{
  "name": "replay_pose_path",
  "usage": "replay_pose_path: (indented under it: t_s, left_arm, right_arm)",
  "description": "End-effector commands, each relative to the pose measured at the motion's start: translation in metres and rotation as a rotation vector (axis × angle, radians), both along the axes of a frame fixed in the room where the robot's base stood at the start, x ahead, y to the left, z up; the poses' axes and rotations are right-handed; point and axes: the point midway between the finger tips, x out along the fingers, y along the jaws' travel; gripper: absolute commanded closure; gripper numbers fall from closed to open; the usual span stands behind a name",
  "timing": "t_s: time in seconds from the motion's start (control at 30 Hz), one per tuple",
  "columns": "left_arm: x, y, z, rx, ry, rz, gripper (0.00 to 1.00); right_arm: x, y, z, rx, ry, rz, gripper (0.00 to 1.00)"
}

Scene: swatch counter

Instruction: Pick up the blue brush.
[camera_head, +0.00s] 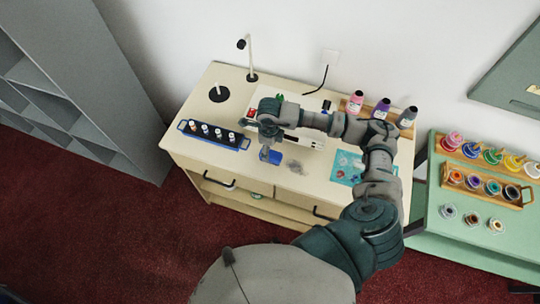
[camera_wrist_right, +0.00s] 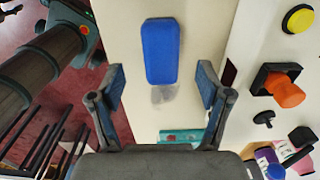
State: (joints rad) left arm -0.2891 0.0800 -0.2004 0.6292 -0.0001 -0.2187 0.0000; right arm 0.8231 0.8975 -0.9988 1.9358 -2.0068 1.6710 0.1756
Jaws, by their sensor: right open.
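The blue brush (camera_wrist_right: 161,50) shows in the right wrist view as a rounded blue block on the pale counter (camera_wrist_right: 130,30). In the head view its blue body (camera_head: 273,156) lies near the counter's front edge, partly behind my gripper. My right gripper (camera_wrist_right: 161,76) is open and empty, its two fingers spread to either side of the lower end of the brush in that view. In the head view the right gripper (camera_head: 265,146) points down over the counter beside the brush. I cannot tell its exact height. My left gripper is not in view.
A grey smudge (camera_head: 294,166) lies right of the brush. A dark blue rack (camera_head: 214,134) of small bottles stands to the left. A white device (camera_wrist_right: 260,55) with knobs is behind. A teal mat (camera_head: 349,168) lies to the right, bottles (camera_head: 382,107) at the back.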

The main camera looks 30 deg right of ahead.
Motion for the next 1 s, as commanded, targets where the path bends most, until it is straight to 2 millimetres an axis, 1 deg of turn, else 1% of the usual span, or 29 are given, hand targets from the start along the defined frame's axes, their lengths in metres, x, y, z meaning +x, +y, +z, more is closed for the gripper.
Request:
replay_pose_path:
  t_s: [0.03, 0.13, 0.2, 0.33, 0.47, 1.0]
  left_arm:
    - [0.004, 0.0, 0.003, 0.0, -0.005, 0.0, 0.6]
    - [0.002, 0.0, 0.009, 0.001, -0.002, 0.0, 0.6]
    - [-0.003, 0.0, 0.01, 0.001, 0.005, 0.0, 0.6]
    - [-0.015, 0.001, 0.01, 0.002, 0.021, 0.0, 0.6]
    - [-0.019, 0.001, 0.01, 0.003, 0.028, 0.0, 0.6]
    - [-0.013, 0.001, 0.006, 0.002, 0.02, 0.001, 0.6]
  right_arm:
    - [-0.001, -0.001, -0.005, 0.0, 0.004, -0.001, 0.23]
    - [-0.002, -0.003, -0.02, 0.0, 0.005, -0.002, 0.23]
    - [-0.002, -0.003, -0.032, 0.0, 0.006, -0.001, 0.23]
    - [-0.002, -0.003, -0.047, 0.001, 0.003, -0.002, 0.23]
    - [-0.001, -0.002, -0.05, 0.0, 0.001, -0.001, 0.23]
    - [-0.001, -0.003, -0.053, 0.001, 0.002, -0.001, 0.23]
